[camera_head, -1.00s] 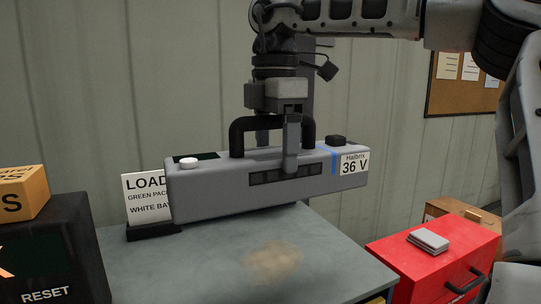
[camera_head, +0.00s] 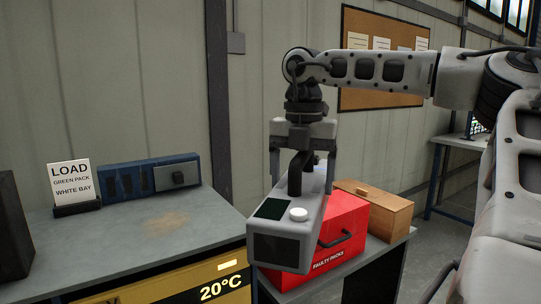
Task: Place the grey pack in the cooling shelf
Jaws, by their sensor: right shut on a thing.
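The grey pack (camera_head: 290,232) hangs in the middle of the head view, with a dark panel and a white round button on top. My right gripper (camera_head: 302,165) is shut on its black handle from above and holds it in the air. The pack is seen end-on and hides part of the red box behind it. A yellow-fronted unit (camera_head: 180,287) marked 20°C sits under the grey worktop at lower left; I cannot tell whether it is the cooling shelf. My left gripper does not show.
A red FAULTY PACKS box (camera_head: 345,225) and a wooden box (camera_head: 377,207) stand right of the pack. A LOAD sign (camera_head: 72,184) and a blue pack-like unit (camera_head: 150,179) stand along the back of the grey worktop (camera_head: 110,243), whose middle is clear.

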